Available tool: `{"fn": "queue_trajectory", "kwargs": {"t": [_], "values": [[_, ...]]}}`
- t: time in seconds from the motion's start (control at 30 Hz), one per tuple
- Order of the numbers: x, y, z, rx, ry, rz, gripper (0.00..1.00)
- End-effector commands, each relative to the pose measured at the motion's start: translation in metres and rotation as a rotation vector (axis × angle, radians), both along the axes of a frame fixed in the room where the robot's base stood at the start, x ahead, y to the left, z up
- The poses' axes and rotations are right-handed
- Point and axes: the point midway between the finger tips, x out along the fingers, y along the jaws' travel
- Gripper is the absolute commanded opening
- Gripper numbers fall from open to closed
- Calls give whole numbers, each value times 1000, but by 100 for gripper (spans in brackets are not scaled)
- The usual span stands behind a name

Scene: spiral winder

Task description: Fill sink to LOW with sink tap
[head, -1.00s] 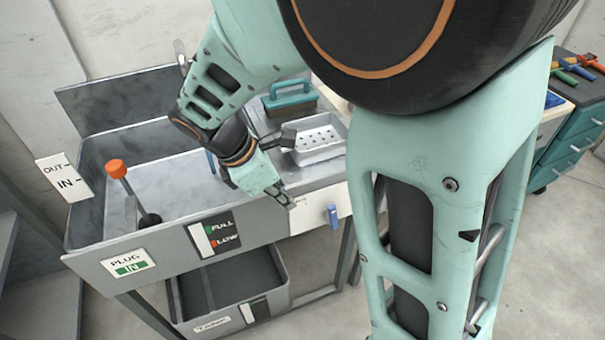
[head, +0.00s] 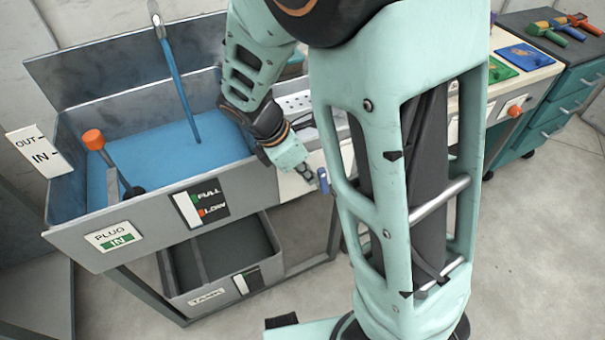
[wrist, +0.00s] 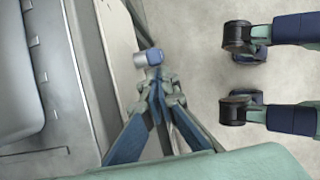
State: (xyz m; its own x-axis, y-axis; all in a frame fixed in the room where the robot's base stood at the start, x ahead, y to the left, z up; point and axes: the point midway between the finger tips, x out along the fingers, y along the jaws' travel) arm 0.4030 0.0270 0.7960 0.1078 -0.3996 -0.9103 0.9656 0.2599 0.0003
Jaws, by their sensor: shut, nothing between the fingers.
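The grey sink (head: 110,235) stands at left with a layer of blue water (head: 165,150) over its floor. A blue stream (head: 178,85) runs down from the spout (head: 154,12) into it. The gauge (head: 202,203) on the sink's front has FULL and LOW marks; its strip looks white. The blue tap knob (head: 323,181) sits on the front panel right of the sink and also shows in the wrist view (wrist: 154,57). My gripper (head: 311,174) is shut and empty beside the knob, its tips very close to it; contact cannot be told.
An orange-topped plug lever (head: 93,139) stands in the sink, near a PLUG IN label (head: 119,237) and an OUT/IN sign (head: 32,150). A tank (head: 220,285) sits below. A teal drawer cabinet (head: 560,110) is at right. Open floor lies in front.

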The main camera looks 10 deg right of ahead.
Motion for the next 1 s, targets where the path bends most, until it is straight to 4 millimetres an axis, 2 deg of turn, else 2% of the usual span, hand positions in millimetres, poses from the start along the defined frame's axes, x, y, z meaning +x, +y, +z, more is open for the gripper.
{"fn": "queue_trajectory", "kwargs": {"t": [1.0], "values": [[2,-9,6,100,28,-5,0]]}}
